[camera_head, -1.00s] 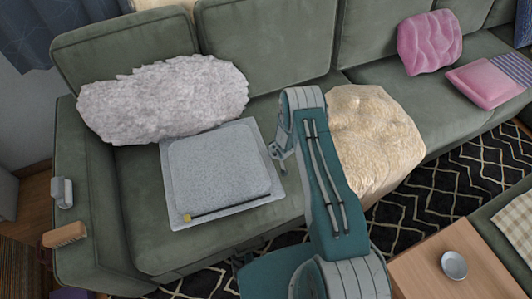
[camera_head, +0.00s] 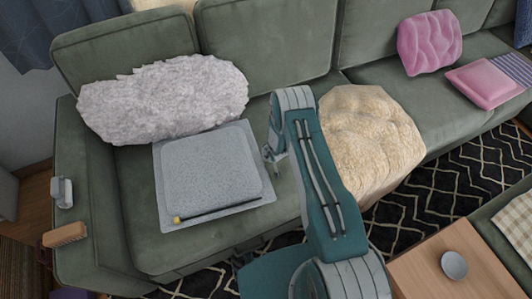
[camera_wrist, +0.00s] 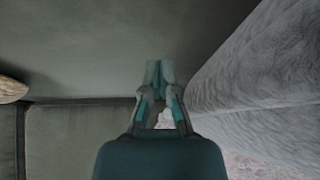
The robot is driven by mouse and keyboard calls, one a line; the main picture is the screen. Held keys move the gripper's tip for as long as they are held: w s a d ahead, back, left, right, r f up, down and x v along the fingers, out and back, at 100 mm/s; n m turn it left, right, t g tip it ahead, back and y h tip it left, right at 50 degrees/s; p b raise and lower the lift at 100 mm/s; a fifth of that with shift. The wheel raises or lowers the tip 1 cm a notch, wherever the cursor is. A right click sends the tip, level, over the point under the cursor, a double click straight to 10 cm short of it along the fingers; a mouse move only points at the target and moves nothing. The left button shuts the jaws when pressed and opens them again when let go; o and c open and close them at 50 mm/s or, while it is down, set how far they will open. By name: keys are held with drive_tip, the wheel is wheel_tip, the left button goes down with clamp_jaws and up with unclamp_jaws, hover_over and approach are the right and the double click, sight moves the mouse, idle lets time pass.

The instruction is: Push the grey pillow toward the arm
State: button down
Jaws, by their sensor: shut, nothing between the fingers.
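The grey pillow (camera_head: 212,172) is square with a flat pale border and lies flat on the left seat of the green sofa. The sofa's left arm (camera_head: 95,235) is to its left, with bare seat between them. My gripper (camera_head: 270,157) is low over the seat at the pillow's right edge, shut and empty. In the wrist view my gripper's fingers (camera_wrist: 158,75) are together, with the grey pillow's side (camera_wrist: 255,75) close on the right. I cannot tell if they touch it. A thin dark rod with a yellow tip (camera_head: 177,219) lies along the pillow's front edge.
A fluffy white pillow (camera_head: 160,98) leans on the backrest behind the grey pillow. A cream pillow (camera_head: 370,140) lies right of my arm. A brush (camera_head: 65,234) and a white device (camera_head: 62,192) are on the sofa arm. Pink pillows (camera_head: 430,43) are farther right.

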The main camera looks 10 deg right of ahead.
drive_tip(key=shift+w+d, duration=0.2)
drive_tip(key=shift+d, duration=0.8)
drive_tip(key=shift+w+d, duration=0.2)
drive_tip(key=shift+d, duration=0.8)
wheel_tip(320, 180, up, 14)
idle(0.4)
